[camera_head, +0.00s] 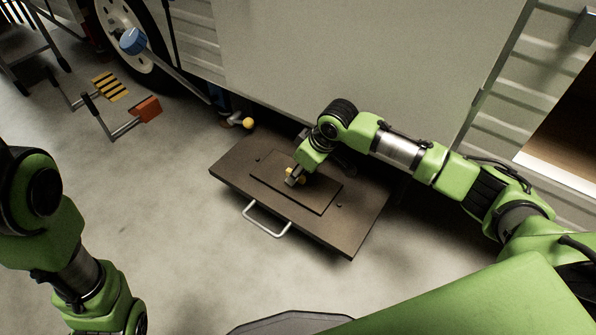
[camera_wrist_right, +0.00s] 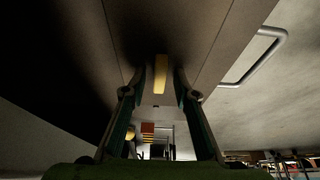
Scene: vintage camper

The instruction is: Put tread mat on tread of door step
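The door step's tread (camera_head: 345,228) is a wide brown plate with a pale handle bar (camera_head: 266,222) at its front edge. A smaller dark rectangular mat (camera_head: 316,196) lies on the middle of it, roughly lined up with its edges, and looks flat. My right gripper (camera_head: 293,176) is low over the mat, at a small yellow piece on it, and partly hides it. In the right wrist view a yellow strip (camera_wrist_right: 161,74) shows between my right fingers (camera_wrist_right: 161,85), with a visible gap on each side. My left arm shows at the left; its gripper is out of frame.
The camper wall (camera_head: 330,60) rises right behind the step. The floor in front is clear.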

